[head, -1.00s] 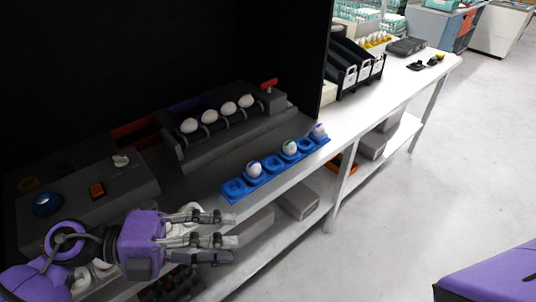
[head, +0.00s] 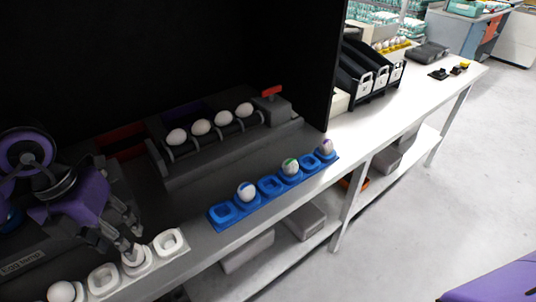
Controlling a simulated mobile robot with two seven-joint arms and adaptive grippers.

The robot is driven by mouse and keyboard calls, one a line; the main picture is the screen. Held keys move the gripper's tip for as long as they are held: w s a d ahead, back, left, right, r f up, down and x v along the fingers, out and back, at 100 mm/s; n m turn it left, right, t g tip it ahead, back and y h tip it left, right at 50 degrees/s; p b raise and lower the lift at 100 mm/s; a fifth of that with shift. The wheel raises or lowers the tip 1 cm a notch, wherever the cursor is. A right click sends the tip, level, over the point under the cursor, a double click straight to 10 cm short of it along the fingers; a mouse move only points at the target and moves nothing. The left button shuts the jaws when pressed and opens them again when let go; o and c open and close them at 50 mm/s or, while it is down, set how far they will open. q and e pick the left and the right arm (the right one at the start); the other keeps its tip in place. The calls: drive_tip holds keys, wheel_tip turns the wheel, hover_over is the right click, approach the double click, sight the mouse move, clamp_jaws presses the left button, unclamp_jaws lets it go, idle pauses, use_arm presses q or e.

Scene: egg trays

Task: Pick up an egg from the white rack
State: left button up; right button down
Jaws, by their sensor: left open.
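The white rack (head: 178,245) lies at the lower left of the head view, with its row of cups running along the shelf. One white egg (head: 62,291) sits in a cup at the rack's near left end. Another white egg (head: 132,256) appears to sit in a cup farther right, partly covered by my fingers. The cup between them and the far right cup look empty. My left gripper (head: 130,236) is open and points down just above the partly covered egg. I cannot tell whether the fingers touch it. My right gripper is out of view.
A blue rack (head: 222,215) to the right holds several marked eggs and some empty cups. Behind it, a dark roller device (head: 185,174) carries a row of white eggs. A dark sign-bearing box is beside my left arm. The white tabletop (head: 345,128) farther right has clear room.

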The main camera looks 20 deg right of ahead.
use_arm(q)
drive_tip(key=f, duration=0.4)
drive_tip(key=shift+s+d+f, duration=0.1)
drive_tip(key=shift+s+d, duration=0.05)
drive_tip(key=shift+d, duration=0.15)
drive_tip(key=c, duration=0.6)
drive_tip(key=shift+c, duration=0.2)
